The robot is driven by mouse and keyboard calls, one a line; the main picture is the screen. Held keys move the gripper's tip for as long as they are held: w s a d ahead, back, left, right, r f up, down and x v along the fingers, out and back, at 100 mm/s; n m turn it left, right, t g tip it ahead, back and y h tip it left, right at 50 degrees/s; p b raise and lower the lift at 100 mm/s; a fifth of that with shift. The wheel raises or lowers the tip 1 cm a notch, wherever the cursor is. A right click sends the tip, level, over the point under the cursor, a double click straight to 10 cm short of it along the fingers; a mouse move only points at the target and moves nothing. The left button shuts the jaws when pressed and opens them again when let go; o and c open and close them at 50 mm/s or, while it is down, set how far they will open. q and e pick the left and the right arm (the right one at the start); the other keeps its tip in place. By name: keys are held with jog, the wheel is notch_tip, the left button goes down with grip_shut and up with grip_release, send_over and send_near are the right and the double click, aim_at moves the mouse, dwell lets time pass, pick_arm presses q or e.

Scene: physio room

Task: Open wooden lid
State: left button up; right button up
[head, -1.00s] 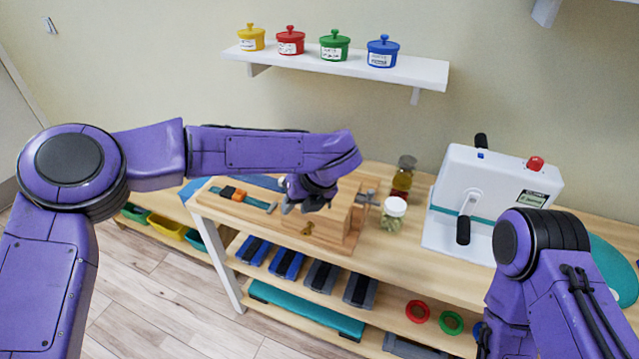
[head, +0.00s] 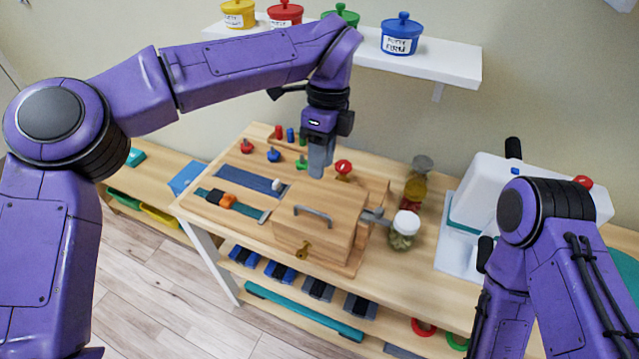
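The wooden lid (head: 333,206) is the top of a wooden box on a wooden board. It looks closed and carries a grey bar handle (head: 313,214). A brass latch (head: 304,250) sits on the box's front face. My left gripper (head: 320,172) points down above the back edge of the lid, behind the handle. Its grey fingers look together, with nothing visible between them; whether they touch anything is hard to tell. My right arm (head: 540,270) comes in at the lower right, and its gripper is not visible.
The board (head: 222,215) also holds a blue strip, an orange buckle strap and several coloured knobs. A white-lidded jar (head: 404,230) stands close right of the box. A white machine (head: 490,215) stands farther right. A shelf with coloured pots (head: 440,66) is above.

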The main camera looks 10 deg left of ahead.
pick_arm(q)
jog(key=p, duration=0.1)
send_over(316, 212)
jog(key=w, duration=0.1)
jog(key=w+x, duration=0.1)
jog(key=x, duration=0.6)
jog(key=d+p+x, duration=0.1)
jog(key=x, duration=0.1)
jog(key=shift+w+a+f, duration=0.1)
jog(key=shift+w+f, duration=0.2)
jog(key=shift+f, duration=0.1)
jog(key=shift+s+f, duration=0.1)
jog(key=shift+s, duration=0.05)
grip_shut()
